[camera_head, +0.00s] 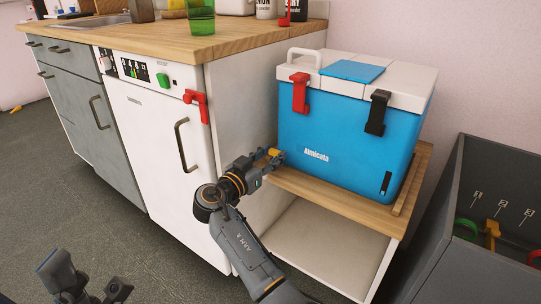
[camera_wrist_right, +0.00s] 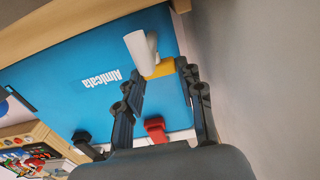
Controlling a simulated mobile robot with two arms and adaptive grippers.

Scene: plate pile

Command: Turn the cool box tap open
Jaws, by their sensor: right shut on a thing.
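The cool box (camera_head: 340,138) is blue with a white lid and stands on a low wooden-topped stand. Its tap shows in the right wrist view as a white spout (camera_wrist_right: 142,52) with a yellow handle (camera_wrist_right: 162,69). My right gripper (camera_head: 277,155) is at the box's lower left side, shut on the yellow handle. The handle lies between its fingertips (camera_wrist_right: 164,78) in the wrist view. The spout is hidden in the head view. My left gripper (camera_head: 90,284) is at the bottom left, partly cut off, its fingers apart and away from the box.
A white appliance (camera_head: 155,140) under a wooden counter (camera_head: 230,40) stands left of the box. A green cup (camera_head: 201,18) is near the counter edge. A grey bin (camera_head: 455,195) with coloured hooks stands at the right. The floor in front is clear.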

